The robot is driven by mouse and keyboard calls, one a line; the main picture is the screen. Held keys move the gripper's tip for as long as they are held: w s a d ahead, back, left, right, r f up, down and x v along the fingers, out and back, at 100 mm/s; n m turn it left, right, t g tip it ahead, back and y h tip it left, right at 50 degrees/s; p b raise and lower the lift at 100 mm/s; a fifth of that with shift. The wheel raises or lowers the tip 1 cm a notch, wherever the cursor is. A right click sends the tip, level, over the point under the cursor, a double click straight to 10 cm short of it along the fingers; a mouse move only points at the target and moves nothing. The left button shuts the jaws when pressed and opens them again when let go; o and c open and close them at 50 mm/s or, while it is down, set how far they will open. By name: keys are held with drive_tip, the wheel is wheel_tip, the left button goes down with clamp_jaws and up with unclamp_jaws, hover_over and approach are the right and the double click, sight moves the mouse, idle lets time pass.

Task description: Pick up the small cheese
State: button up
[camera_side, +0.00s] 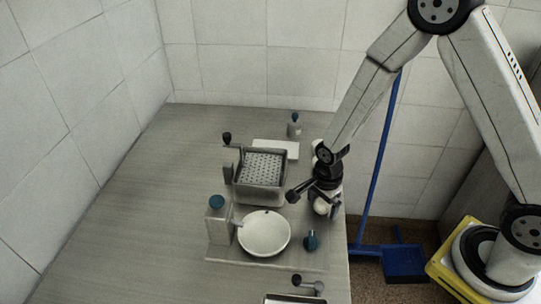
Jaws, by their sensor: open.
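My gripper (311,199) is open and points down over the right side of the table, just right of the perforated basket. A small rounded white piece (320,207), which may be the small cheese, shows directly under and partly behind the fingers. I cannot tell whether the fingers touch it. Another pale rounded thing (317,146) shows behind my wrist and is partly hidden, so I cannot tell what it is.
A metal perforated basket (262,196) stands left of my gripper. A white bowl (264,233), a blue-topped container (218,228) and a small blue item (311,240) are in front. A white board (276,149) lies behind. The table's left side (130,220) is clear.

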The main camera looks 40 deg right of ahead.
sight(317, 203)
drive_tip(key=c, duration=1.3)
drive_tip(key=shift+r, duration=0.1)
drive_tip(key=shift+r, duration=4.9)
drive_tip(key=shift+a, duration=0.1)
drive_tip(key=shift+w+a+r+n, duration=0.1)
drive_tip(key=shift+w+a+n, duration=0.2)
drive_tip(key=shift+a, duration=0.3)
drive_tip(key=w+a+r+n, duration=0.1)
drive_tip(key=a+n, duration=0.4)
drive_tip(key=a, duration=1.1)
drive_tip(key=shift+r, duration=0.5)
